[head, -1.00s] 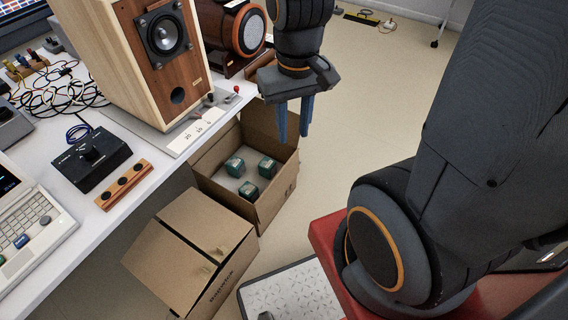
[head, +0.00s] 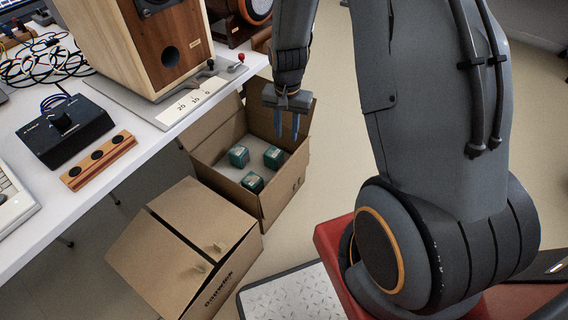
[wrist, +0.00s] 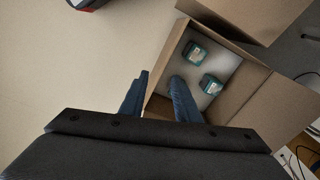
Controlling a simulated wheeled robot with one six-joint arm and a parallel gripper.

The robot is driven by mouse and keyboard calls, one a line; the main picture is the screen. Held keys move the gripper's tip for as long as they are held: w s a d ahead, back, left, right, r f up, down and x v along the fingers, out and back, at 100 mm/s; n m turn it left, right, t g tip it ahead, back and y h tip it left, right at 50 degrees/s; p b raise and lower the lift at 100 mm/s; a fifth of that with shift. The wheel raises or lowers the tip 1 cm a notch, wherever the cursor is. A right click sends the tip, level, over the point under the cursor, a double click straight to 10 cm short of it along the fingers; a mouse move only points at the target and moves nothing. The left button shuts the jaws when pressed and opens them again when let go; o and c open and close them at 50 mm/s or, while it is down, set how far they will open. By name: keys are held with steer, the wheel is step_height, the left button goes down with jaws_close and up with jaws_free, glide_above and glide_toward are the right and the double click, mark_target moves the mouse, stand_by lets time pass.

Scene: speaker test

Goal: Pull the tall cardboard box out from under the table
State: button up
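An open cardboard box (head: 283,187), the taller-looking of two, stands on the floor beside and partly under the table (head: 118,178). Three dark green items lie on its pale inside. My gripper (head: 287,138) is open and empty, pointing down at the box's far side. In the wrist view the box (wrist: 257,95) lies ahead and to the right. There, one finger of my gripper (wrist: 160,76) shows outside the box's edge and the other over its inside, so the wall runs between them in the picture. I cannot tell whether the fingertips are below the rim.
A second cardboard box (head: 170,245), its top flaps closed, stands nearer on the floor, close against the open one. A wooden speaker (head: 140,45) and a black switch box (head: 65,130) stand on the table. Bare floor (head: 335,150) lies right of the open box.

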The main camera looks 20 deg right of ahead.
mark_target(286, 171)
steer(key=w+f+m+b, duration=0.1)
steer(key=f, duration=0.5)
steer(key=w+d+f+m+b, duration=0.1)
steer(key=w+f+b, duration=0.1)
steer(key=f, duration=0.4)
steer(key=w+d+f+m+b, duration=0.1)
steer(key=w+f+b, duration=0.1)
steer(key=f, duration=0.5)
steer(key=shift+w, duration=0.1)
steer(key=shift+f+b, duration=0.7)
steer(key=shift+f, duration=3.15)
steer(key=shift+c, duration=0.4)
steer(key=shift+a, duration=0.1)
jaws_close()
steer(key=shift+s, duration=0.2)
